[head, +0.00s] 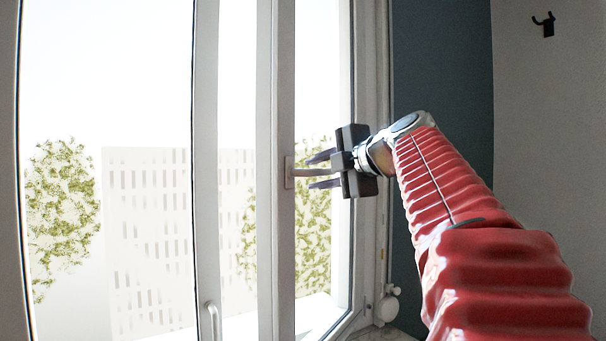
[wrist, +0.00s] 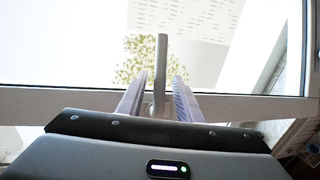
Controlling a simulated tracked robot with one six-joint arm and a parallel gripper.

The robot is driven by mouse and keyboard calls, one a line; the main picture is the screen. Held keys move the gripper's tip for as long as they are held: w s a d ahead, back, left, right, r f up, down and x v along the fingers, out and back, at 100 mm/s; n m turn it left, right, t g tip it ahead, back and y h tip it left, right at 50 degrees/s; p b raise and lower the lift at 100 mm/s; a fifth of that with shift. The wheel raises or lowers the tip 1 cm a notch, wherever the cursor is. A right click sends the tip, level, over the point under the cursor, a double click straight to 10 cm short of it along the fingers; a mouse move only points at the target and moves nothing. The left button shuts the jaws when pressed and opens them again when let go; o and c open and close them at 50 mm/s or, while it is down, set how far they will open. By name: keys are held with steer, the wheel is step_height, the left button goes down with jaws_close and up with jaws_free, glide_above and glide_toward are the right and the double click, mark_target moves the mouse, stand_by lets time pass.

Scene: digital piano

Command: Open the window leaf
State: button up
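The window leaf (head: 276,240) has a pale upright frame bar with a handle (head: 300,173) on it. The handle's lever points sideways to the right, towards my gripper (head: 323,171). My gripper is open, with one finger above the lever and one below it. In the wrist view the handle (wrist: 161,70) stands between the two fingers of my gripper (wrist: 158,96), with gaps visible on both sides. The leaf's frame bar (wrist: 225,104) runs across behind the fingertips. I cannot tell whether the leaf is ajar.
Another pale upright bar (head: 206,180) stands to the left, with a second, smaller handle (head: 213,322) low on it. A black hook (head: 545,24) hangs at the upper right.

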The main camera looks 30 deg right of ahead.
steer(key=s+r, duration=0.2)
steer(key=s, duration=1.1)
steer(key=shift+s+r, duration=0.3)
steer(key=shift+r, duration=0.05)
steer(key=w+a+f+m+g, duration=0.1)
steer(key=a+f+m+g, duration=0.2)
steer(key=f, duration=1.3)
steer(key=w+a+f+m+g, duration=0.15)
steer(key=f+g, duration=0.35)
steer(key=f, duration=1)
steer(key=s+a+f+m+g, duration=0.1)
steer(key=s+a+f+m, duration=0.5)
steer(key=a+f, duration=0.3)
steer(key=s+a+f+m+g, duration=0.1)
steer(key=s+a+f+m, duration=0.6)
steer(key=a, duration=0.5)
step_height(320, 180, down, 2)
steer(key=shift+f+m, duration=0.1)
steer(key=shift+m, duration=0.25)
steer(key=shift+c, duration=0.4)
